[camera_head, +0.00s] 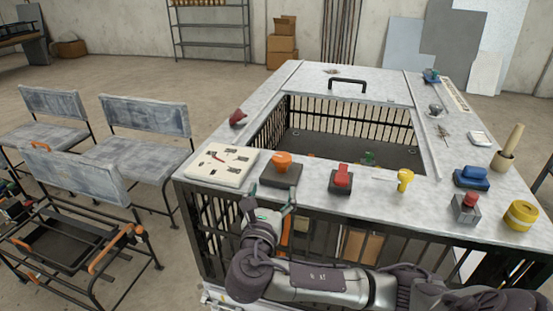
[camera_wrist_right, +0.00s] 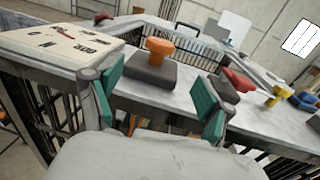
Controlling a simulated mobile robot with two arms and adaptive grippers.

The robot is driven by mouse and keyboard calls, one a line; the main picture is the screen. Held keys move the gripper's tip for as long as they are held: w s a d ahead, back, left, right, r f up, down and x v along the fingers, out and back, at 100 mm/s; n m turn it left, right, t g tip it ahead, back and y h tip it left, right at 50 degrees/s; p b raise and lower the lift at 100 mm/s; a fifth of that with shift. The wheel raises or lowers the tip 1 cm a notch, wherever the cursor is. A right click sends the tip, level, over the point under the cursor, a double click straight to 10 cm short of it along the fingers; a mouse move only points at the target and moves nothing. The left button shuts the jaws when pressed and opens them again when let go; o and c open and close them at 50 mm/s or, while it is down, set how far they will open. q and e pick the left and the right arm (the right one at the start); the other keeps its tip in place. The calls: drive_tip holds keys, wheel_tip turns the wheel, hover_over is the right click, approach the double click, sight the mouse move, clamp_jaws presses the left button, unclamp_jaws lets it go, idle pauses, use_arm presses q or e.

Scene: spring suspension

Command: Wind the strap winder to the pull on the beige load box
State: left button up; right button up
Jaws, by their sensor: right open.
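The beige load box (camera_head: 222,166) sits at the table's near left corner, with dark marks and a red pointer on top; it also shows in the right wrist view (camera_wrist_right: 60,44). Right of it is an orange knob (camera_head: 282,158) on a dark block (camera_head: 281,175); this knob also shows in the right wrist view (camera_wrist_right: 160,46). I cannot tell for certain that it is the strap winder. My right gripper (camera_head: 270,200) is open and empty, in front of the table edge, below and short of the knob. What seems my left gripper (camera_head: 14,203) is cut off at the left edge.
Right along the table stand a red switch (camera_head: 342,178), a yellow piece (camera_head: 404,180), a blue block (camera_head: 471,177), a red-topped block (camera_head: 467,207) and a yellow roll (camera_head: 520,214). Behind is a barred opening (camera_head: 345,140). Chairs (camera_head: 146,120) stand left.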

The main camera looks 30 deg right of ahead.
sight(279, 164)
drive_tip(key=p+x, duration=0.1)
drive_tip(key=x, duration=0.2)
drive_tip(key=p+x, duration=0.1)
drive_tip(key=x, duration=0.3)
drive_tip(key=shift+s+d+r, duration=0.1)
drive_tip(key=shift+r, duration=0.1)
drive_tip(key=p+x, duration=0.2)
drive_tip(key=x, duration=0.3)
drive_tip(key=shift+w+d+f, duration=0.1)
drive_tip(key=shift+w+d, duration=0.05)
drive_tip(key=shift+w, duration=0.1)
drive_tip(key=shift+w+d+f, duration=0.15)
drive_tip(key=shift+w+d, duration=0.3)
use_arm(q)
drive_tip(key=r, duration=0.2)
drive_tip(key=d+r, duration=0.1)
drive_tip(key=r, duration=0.1)
drive_tip(key=shift+r, duration=0.3)
use_arm(e)
drive_tip(key=c, duration=1.2)
use_arm(q)
drive_tip(key=shift+a, duration=0.1)
use_arm(e)
drive_tip(key=shift+a+m+g+h, duration=0.1)
drive_tip(key=shift+m+g+h, duration=0.2)
drive_tip(key=shift+m+h, duration=0.1)
